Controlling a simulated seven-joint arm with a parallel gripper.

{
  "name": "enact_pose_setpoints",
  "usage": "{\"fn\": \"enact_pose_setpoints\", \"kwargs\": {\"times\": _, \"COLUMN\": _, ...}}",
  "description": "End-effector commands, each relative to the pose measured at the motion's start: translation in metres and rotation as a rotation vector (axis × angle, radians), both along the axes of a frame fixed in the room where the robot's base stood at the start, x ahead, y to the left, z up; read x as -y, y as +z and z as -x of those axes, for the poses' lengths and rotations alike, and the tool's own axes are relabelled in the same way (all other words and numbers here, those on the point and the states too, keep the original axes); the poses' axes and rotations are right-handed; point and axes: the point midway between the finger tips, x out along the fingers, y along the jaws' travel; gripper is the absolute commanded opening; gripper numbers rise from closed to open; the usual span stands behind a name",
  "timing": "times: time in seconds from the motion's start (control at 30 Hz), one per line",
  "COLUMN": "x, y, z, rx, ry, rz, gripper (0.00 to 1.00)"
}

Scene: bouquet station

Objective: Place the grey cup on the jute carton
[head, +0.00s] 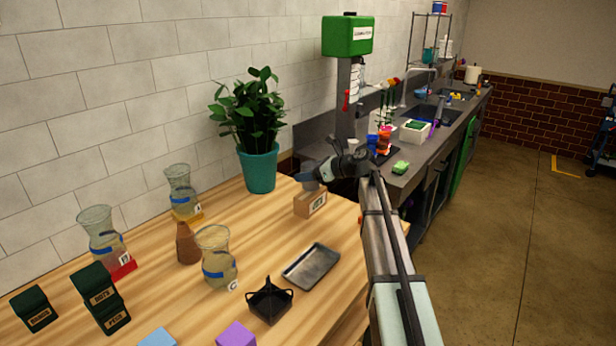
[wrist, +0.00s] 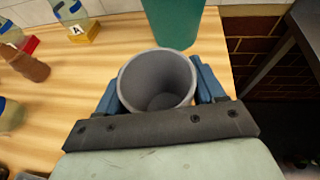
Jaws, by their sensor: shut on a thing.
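The grey cup (wrist: 158,65) is upright, its open mouth facing the wrist camera, between the blue fingers of my gripper (wrist: 158,88). My gripper is shut on it. In the head view my gripper (head: 318,174) is at the far right part of the wooden table, with the cup (head: 308,184) partly hidden by it. The jute carton (head: 303,207), a small brown box with a label, stands directly below the cup. I cannot tell whether the cup touches the carton. The carton is hidden in the wrist view.
A plant in a teal pot (head: 260,168) stands just left of the carton. A metal tray (head: 311,266) and a black pan (head: 269,300) lie nearer. Glass carafes (head: 216,258), a brown vase (head: 187,243) and dark green boxes (head: 100,298) stand to the left.

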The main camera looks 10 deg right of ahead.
Motion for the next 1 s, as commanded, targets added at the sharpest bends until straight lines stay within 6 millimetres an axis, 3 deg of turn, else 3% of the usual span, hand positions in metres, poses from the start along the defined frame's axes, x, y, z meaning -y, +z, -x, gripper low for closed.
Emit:
{"fn": "enact_pose_setpoints", "kwargs": {"times": 0.1, "x": 0.0001, "y": -0.0122, "z": 0.0002, "rx": -0.001, "ry": -0.002, "rz": -0.002, "gripper": 0.34}}
{"fn": "enact_pose_setpoints", "kwargs": {"times": 0.5, "x": 0.0, "y": -0.0155, "z": 0.0, "rx": 0.001, "ry": -0.001, "rz": -0.001, "gripper": 0.34}}
{"fn": "enact_pose_setpoints", "kwargs": {"times": 0.53, "x": 0.0, "y": -0.0155, "z": 0.0, "rx": 0.001, "ry": -0.001, "rz": -0.001, "gripper": 0.7}}
{"fn": "enact_pose_setpoints", "kwargs": {"times": 0.77, "x": 0.0001, "y": -0.0152, "z": -0.0001, "rx": 0.001, "ry": -0.001, "rz": -0.001, "gripper": 0.92}}
{"fn": "enact_pose_setpoints", "kwargs": {"times": 1.0, "x": 0.0001, "y": -0.015, "z": 0.0, "rx": 0.0, "ry": -0.001, "rz": 0.0, "gripper": 0.94}}
